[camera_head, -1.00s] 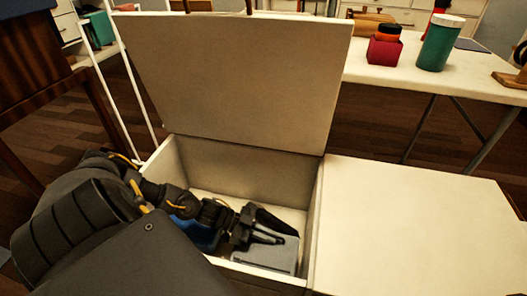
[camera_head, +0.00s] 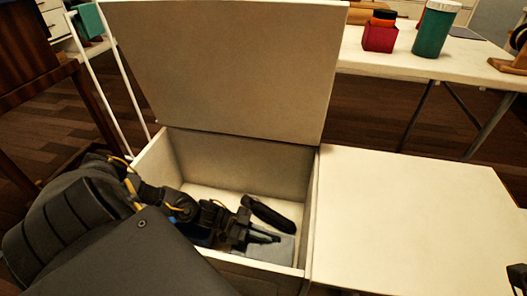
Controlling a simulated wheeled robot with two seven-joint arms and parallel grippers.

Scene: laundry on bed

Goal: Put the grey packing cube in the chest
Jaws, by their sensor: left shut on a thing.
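The chest (camera_head: 311,215) is a white box with its lid (camera_head: 225,65) standing open at the back. The grey packing cube (camera_head: 283,250) is inside, low by the front right of the chest. My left gripper (camera_head: 268,225) reaches down into the chest from the left, shut on the cube. Its two dark fingers show at the cube's top and far side. The gripper and the chest's front wall hide part of the cube. A dark piece at the lower right edge looks like part of my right gripper (camera_head: 518,278); its fingers cannot be made out.
A blue thing (camera_head: 204,241) shows partly under my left wrist in the chest. A flat white surface (camera_head: 415,215) adjoins the chest on the right and is clear. Behind it, a white table (camera_head: 385,68) holds a red container (camera_head: 380,36) and a green jar (camera_head: 434,32).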

